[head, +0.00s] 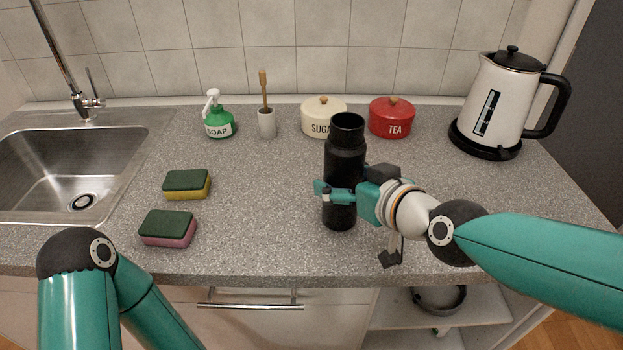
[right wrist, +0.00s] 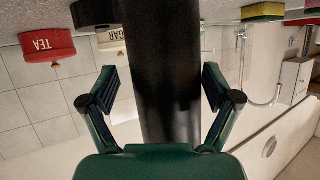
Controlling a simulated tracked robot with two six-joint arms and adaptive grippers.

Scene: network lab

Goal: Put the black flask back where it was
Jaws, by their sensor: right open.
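The black flask (head: 345,160) stands upright on the grey speckled counter (head: 265,215), right of the middle in the head view. It has a wide open-looking black top. My right gripper (head: 332,193) is at the flask's lower half, coming from the right, with its fingers around it. In the right wrist view, which is upside down, the flask (right wrist: 162,70) stands between the two spread fingers (right wrist: 161,88), with a gap on each side. My left gripper is out of view; only part of the left arm shows at lower left.
Behind the flask stand a cream sugar pot (head: 322,117) and a red tea pot (head: 391,118). A kettle (head: 497,100) is at the right. A soap bottle (head: 218,120), a brush holder (head: 267,124), two sponges (head: 187,184) and the sink (head: 60,170) lie left. The counter between sponges and flask is clear.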

